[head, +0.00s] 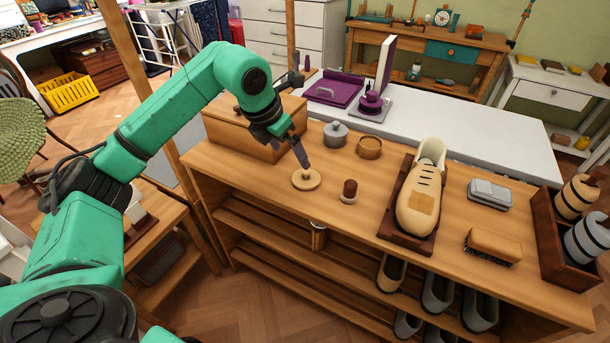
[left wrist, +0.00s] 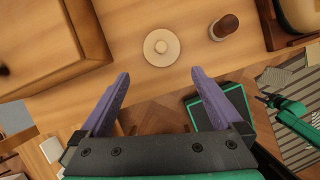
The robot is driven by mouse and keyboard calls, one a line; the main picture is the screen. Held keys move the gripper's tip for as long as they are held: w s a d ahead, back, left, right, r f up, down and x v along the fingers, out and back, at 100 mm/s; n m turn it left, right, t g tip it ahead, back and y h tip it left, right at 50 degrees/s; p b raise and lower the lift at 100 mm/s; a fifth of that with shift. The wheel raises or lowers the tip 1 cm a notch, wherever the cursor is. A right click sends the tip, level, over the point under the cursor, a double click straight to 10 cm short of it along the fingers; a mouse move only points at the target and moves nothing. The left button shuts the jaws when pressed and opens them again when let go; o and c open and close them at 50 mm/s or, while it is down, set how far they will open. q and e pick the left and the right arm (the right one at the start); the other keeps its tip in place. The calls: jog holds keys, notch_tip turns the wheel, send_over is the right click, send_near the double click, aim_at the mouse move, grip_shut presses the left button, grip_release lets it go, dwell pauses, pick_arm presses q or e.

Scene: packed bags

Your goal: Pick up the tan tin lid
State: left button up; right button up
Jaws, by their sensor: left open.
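The tan tin lid (head: 306,179) is a flat round disc with a small knob on top. It lies near the front left edge of the wooden bench; the left wrist view shows it whole (left wrist: 161,51). My left gripper (head: 302,162), with purple fingers, points down just above the lid. In the left wrist view its fingers (left wrist: 160,76) are spread and empty, with the lid beyond their tips. An open tan tin (head: 370,148) stands farther back on the bench. A green arm part of mine with a dark end shows at the right of the left wrist view.
A brown-topped dauber (head: 349,190) stands close right of the lid. A wooden box (head: 245,125) is at the left, and a lidded grey tin (head: 335,135) is behind. A shoe (head: 420,195), grey case (head: 490,194) and brush (head: 493,246) lie to the right.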

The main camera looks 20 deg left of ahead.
aim_at(305, 179)
pick_arm(q)
jog(key=p+x, duration=0.1)
jog(key=x, duration=1)
jog(key=shift+d, duration=0.15)
jog(key=shift+r, duration=0.1)
jog(key=c, duration=1.1)
